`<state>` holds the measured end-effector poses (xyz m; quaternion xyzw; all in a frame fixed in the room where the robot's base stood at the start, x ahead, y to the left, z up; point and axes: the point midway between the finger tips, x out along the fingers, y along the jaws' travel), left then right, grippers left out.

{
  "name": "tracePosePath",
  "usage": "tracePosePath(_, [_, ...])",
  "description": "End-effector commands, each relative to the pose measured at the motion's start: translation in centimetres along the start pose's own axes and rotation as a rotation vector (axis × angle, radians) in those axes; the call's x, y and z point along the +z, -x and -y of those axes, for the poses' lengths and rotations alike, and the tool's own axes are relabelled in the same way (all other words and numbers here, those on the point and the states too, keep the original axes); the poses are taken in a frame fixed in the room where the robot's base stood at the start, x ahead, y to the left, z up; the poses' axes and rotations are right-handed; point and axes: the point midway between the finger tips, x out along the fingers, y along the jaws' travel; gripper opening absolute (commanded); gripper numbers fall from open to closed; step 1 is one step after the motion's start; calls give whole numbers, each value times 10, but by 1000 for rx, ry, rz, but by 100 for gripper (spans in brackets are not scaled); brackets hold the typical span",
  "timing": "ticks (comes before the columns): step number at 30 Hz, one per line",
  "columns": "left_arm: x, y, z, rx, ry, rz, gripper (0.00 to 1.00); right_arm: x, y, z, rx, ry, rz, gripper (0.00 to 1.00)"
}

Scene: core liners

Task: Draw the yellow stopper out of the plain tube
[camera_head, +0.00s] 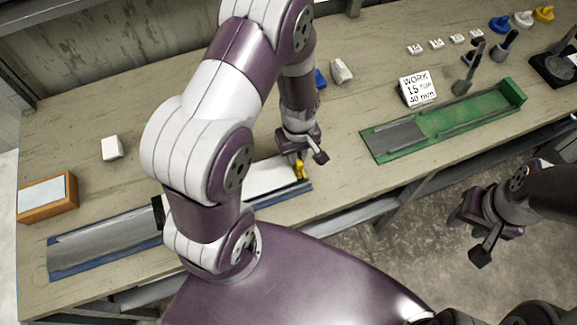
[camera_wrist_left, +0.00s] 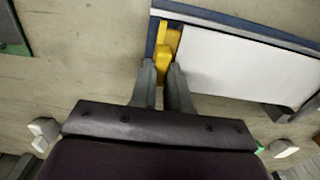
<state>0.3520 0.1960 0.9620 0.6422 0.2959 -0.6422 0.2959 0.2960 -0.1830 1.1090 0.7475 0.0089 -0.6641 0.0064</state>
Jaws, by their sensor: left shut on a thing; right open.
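The yellow stopper (camera_head: 300,170) is at the right end of the plain white tube (camera_head: 270,177), which lies in a long blue tray (camera_head: 150,243). My left gripper (camera_head: 299,157) reaches down from above and is shut on the stopper. In the left wrist view the stopper (camera_wrist_left: 164,50) is between the fingertips (camera_wrist_left: 166,70), beside the end of the white tube (camera_wrist_left: 250,68). I cannot tell how deep it sits in the tube. My right gripper (camera_head: 478,232) is open and empty, off the bench's front edge. My left arm hides the tray's middle.
A green tray (camera_head: 440,122) with a grey strip stands to the right, behind it a sign (camera_head: 417,88) and dark upright tools. Blue, white and yellow stoppers (camera_head: 544,14) sit at the back right. An orange box (camera_head: 47,197) stands at the far left. Bare bench lies between the trays.

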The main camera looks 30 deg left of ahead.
Motion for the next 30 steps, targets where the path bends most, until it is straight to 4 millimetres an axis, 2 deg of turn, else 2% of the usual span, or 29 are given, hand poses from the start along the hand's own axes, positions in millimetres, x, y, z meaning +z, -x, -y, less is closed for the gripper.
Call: tracePosePath(30, [0, 0, -20, 0, 1, 0, 0, 0, 0, 0, 0, 0, 0, 43])
